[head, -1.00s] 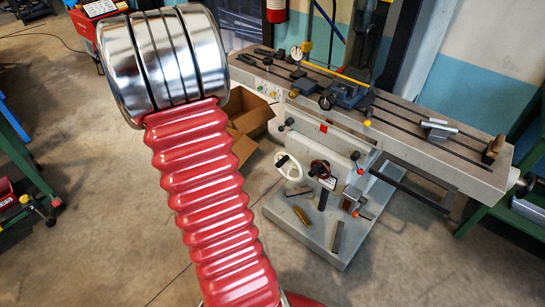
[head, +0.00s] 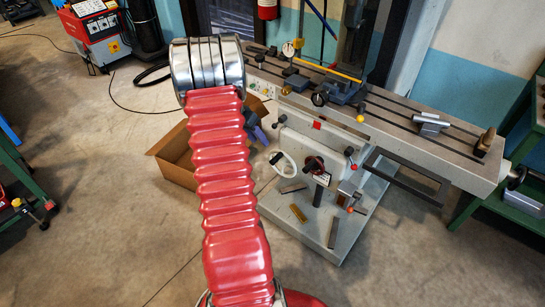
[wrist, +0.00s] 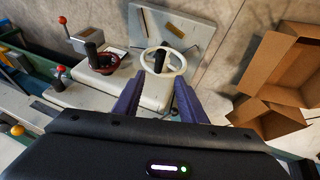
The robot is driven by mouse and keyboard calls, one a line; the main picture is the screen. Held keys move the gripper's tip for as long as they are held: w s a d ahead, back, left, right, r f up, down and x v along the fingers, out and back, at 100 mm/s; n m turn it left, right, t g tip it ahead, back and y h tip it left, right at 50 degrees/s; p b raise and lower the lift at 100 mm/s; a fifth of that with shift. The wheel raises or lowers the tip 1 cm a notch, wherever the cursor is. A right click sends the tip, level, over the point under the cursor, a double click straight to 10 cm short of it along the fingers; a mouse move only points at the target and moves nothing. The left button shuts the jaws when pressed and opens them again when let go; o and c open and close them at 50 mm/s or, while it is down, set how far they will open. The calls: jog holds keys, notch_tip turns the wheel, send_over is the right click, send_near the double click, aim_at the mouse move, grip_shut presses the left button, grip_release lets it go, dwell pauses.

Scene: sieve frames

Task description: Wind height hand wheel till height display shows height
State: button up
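A white hand wheel (head: 283,163) with a dark handle is on the front of the grey milling machine. It also shows in the wrist view (wrist: 163,63), beyond and between my fingertips. A dark red hand wheel (head: 314,165) is to its right, and shows at the left in the wrist view (wrist: 104,62). My gripper (wrist: 160,84) is open, its two purple-blue fingers apart and pointing at the white wheel. I see nothing between them; contact with the wheel cannot be told. In the head view my gripper (head: 254,125) is partly hidden behind my red arm. I cannot read any height display.
The machine's long table (head: 400,125) with clamped parts overhangs the wheels. Red-knobbed levers (head: 350,152) stick out nearby. An open cardboard box (head: 175,165) stands left of the machine, and near the gripper's right in the wrist view.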

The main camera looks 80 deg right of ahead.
aim_at(274, 158)
jog(key=x, duration=1.3)
jog(key=shift+s+d+f, duration=0.1)
jog(key=shift+f, duration=0.25)
jog(key=shift+c, duration=0.3)
grip_shut()
